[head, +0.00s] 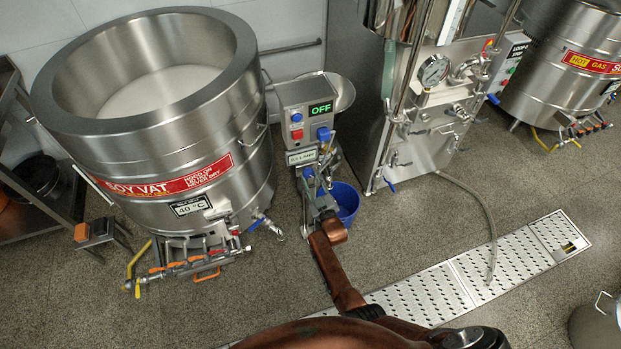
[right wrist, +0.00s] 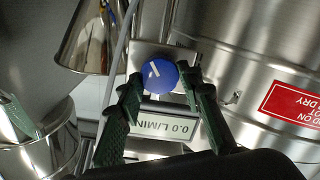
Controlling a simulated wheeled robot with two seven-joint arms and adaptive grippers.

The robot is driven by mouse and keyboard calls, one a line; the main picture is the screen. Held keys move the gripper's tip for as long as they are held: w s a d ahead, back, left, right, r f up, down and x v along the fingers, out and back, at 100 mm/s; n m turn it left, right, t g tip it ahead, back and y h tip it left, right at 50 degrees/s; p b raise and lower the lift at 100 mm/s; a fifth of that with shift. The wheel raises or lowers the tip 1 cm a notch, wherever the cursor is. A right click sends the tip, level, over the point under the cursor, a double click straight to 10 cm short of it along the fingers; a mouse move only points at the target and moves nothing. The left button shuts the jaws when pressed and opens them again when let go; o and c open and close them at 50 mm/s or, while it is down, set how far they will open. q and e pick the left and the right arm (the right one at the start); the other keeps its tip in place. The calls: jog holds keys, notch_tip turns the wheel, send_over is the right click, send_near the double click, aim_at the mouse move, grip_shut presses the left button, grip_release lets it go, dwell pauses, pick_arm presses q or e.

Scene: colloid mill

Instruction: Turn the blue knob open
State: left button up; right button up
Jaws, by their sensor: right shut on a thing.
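The blue knob (right wrist: 158,76) is round with a white pointer line, which lies slanted in the right wrist view. It sits on a metal box beside a display reading 0.0 L/MIN (right wrist: 165,124). My right gripper (right wrist: 160,82) has its two dark green fingers on either side of the knob and is shut on it. In the head view the knob (head: 308,173) is a small blue spot below the display, partly hidden by my right gripper (head: 316,182). My left gripper is not in view.
The large soy vat (head: 150,150) is close on the left. A blue bucket (head: 346,203) stands on the floor behind. A steel machine (head: 425,150) stands right.

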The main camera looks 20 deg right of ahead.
jog(key=n+b, duration=0.1)
jog(key=n, duration=0.3)
jog(key=shift+a+f+n, duration=0.1)
jog(key=shift+a+n, duration=0.05)
jog(key=shift+n, duration=0.25)
dwell(0.4)
jog(key=o, duration=1.2)
jog(key=shift+c, duration=0.2)
jog(key=shift+r, duration=5.05)
